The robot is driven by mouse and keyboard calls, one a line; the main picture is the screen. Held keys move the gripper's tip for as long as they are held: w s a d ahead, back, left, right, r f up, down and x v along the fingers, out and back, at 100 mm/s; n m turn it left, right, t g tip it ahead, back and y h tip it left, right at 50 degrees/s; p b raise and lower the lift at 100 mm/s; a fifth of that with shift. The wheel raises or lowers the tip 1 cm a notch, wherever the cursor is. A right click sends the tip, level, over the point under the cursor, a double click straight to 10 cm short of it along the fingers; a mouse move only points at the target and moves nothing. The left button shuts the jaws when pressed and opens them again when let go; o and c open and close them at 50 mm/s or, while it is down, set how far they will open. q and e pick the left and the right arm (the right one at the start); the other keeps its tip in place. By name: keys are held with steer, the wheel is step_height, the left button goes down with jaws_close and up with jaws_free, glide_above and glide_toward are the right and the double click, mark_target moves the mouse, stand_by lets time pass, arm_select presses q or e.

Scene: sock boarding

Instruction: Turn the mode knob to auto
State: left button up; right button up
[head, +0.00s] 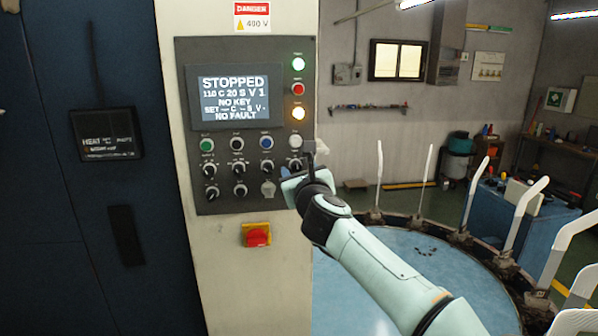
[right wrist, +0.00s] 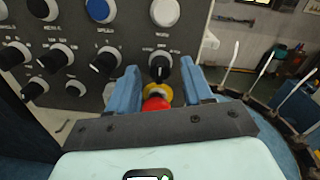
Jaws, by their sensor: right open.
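The control panel (head: 245,120) has rows of black knobs with pale collars under a screen reading "STOPPED". The knob at the right end of the upper knob row (head: 295,164) is partly hidden by my right gripper (head: 308,162). In the right wrist view this black knob (right wrist: 160,66) shows between the two blue fingertips of my right gripper (right wrist: 163,76), its pointer roughly upright. The fingers stand apart, one to each side; I cannot tell how far they are from the panel. The knob labels are too small to read surely. My left gripper is not in view.
Coloured push buttons sit above the knobs. A round blue table (head: 400,270) with upright white boards stands at right.

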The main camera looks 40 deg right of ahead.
jaws_close()
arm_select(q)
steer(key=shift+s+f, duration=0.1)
arm_select(e)
steer(key=shift+a+m+b, duration=0.1)
steer(key=shift+m+b, duration=0.3)
steer(key=shift+m, duration=0.4)
steer(key=m+b, duration=0.1)
steer(key=m, duration=0.2)
steer(key=shift+f, duration=0.1)
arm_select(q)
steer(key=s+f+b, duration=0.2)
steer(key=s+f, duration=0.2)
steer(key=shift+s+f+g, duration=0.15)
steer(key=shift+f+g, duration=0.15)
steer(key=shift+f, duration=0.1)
arm_select(e)
steer(key=m, duration=0.4)
steer(key=shift+h, duration=0.3)
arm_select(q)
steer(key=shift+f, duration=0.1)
arm_select(e)
steer(key=shift+m, duration=0.4)
jaws_free()
